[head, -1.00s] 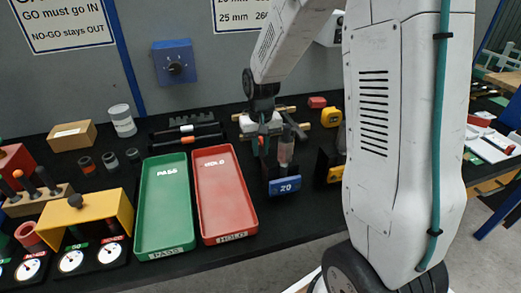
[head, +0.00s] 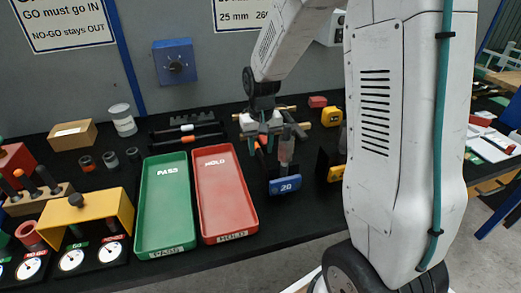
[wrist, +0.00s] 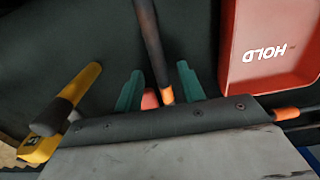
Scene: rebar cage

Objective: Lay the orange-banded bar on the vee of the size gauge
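A dark bar with an orange band (head: 187,139) lies across the black table behind the trays. An orange-banded piece also shows at the right of the wrist view (wrist: 286,112). My gripper (head: 264,146) is low over the table, right of the red tray. Its green fingertips (wrist: 158,88) stand apart, with gaps beside a dark rod with an orange end (wrist: 166,93) between them; I cannot tell whether this rod is free or part of a tool. The blue gauge marked 20 (head: 285,185) stands just nearer; I cannot make out its vee.
The red HOLD tray (head: 254,222) and green PASS tray (head: 139,240) lie left of my gripper. A white-banded bar (head: 187,128) lies behind the orange-banded one. A yellow-and-black gauge (head: 334,173) stands to the right. A yellow tape measure (head: 331,117) is behind it.

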